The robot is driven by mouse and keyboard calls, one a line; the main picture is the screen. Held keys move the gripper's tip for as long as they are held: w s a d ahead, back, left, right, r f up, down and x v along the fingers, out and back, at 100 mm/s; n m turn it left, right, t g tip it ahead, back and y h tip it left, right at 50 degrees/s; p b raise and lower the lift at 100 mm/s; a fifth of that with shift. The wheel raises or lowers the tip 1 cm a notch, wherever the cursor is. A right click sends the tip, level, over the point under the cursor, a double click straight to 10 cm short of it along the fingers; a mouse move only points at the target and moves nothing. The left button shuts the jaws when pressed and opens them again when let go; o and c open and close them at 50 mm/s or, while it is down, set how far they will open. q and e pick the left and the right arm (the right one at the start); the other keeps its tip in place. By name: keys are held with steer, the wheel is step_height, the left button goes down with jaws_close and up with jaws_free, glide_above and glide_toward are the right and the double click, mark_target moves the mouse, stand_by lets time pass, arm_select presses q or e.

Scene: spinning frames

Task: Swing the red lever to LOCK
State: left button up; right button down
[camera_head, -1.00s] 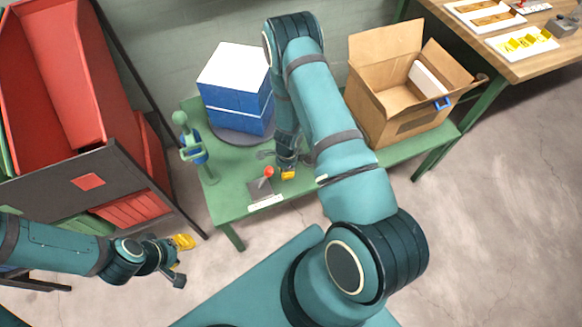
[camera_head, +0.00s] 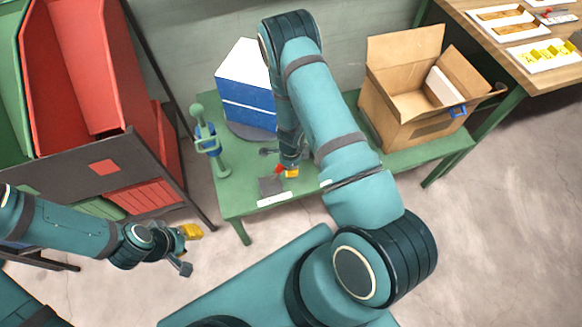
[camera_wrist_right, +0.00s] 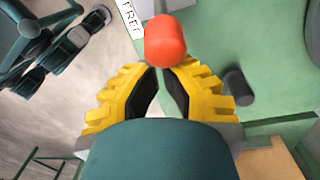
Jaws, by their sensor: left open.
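The lever's red knob (camera_head: 279,169) stands over a small grey plate (camera_head: 271,186) on the green bench. My right gripper (camera_head: 291,173) is just right of the knob, partly hidden by its own arm. In the right wrist view the red knob (camera_wrist_right: 165,40) is just beyond the yellow fingertips (camera_wrist_right: 162,76). The tips are close together with a narrow gap; whether they touch the knob is unclear. A white label (camera_wrist_right: 130,18) with partly cut-off letters is beside the knob. My left gripper (camera_head: 188,250) is open and empty, left of the bench. LOCK is not readable.
The green bench (camera_head: 235,190) also holds a blue-and-white box (camera_head: 245,95) on a round dark base, a green stand (camera_head: 210,140) and an open cardboard box (camera_head: 400,125). A rack with red bins (camera_head: 90,70) stands left. A wooden table (camera_head: 480,45) is at upper right.

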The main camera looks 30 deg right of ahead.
mark_target(280, 172)
arm_select(q)
steer(key=shift+w+r+p, duration=0.15)
steer(key=shift+r+p, duration=0.2)
arm_select(e)
steer(key=shift+a+r+h, duration=0.15)
steer(key=shift+a+h, duration=0.1)
steer(key=shift+h, duration=0.05)
steer(key=h, duration=0.1)
steer(key=a+r+p, duration=0.1)
steer(key=a+h+p, duration=0.1)
steer(key=shift+w+a+r+g+h, duration=0.15)
steer(key=shift+w+r+g+h, duration=0.05)
steer(key=shift+w+g+h, duration=0.1)
steer(key=shift+w+a+r+h, duration=0.1)
steer(key=shift+w+a+h, duration=0.05)
steer(key=shift+a+h, duration=0.3)
steer(key=shift+a+r, duration=0.1)
steer(key=shift+a, duration=0.15)
arm_select(q)
steer(key=shift+w+a+b, duration=0.15)
steer(key=shift+a+b, duration=0.5)
steer(key=shift+b, duration=0.45)
arm_select(e)
steer(key=shift+w+a, duration=0.2)
steer(key=shift+a, duration=0.65)
steer(key=shift+w+a, duration=0.25)
steer(key=shift+a, duration=0.65)
steer(key=shift+w+a, duration=0.2)
steer(key=shift+a, duration=0.65)
